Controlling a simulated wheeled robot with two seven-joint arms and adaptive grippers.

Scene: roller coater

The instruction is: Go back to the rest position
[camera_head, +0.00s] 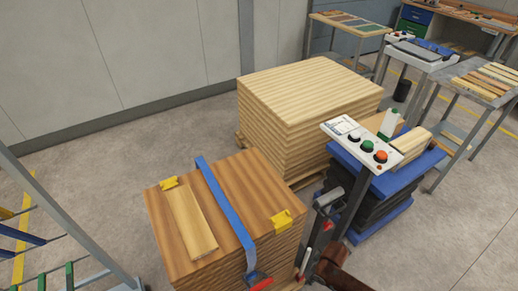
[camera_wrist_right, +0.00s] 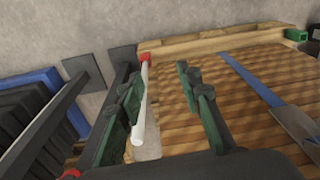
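My right gripper (camera_wrist_right: 160,77) is open in the right wrist view, with its two dark fingers and green pads apart. Below is the ridged side of a wooden stack (camera_wrist_right: 250,135). In the head view this stack (camera_head: 160,215) stands at front centre, with a blue strap (camera_head: 225,205), yellow corner pieces (camera_head: 283,219) and a loose board (camera_head: 190,222) on top. Dark arm parts of mine show at the bottom right, beside the stack. My left gripper is not in view.
A control panel (camera_head: 360,146) on a dark post stands right of the stack, before a blue lift table (camera_head: 375,180). A larger board stack (camera_head: 305,90) is behind. Work tables line the back right. A metal frame (camera_head: 60,220) is at left. Floor (camera_head: 90,165) is clear beyond it.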

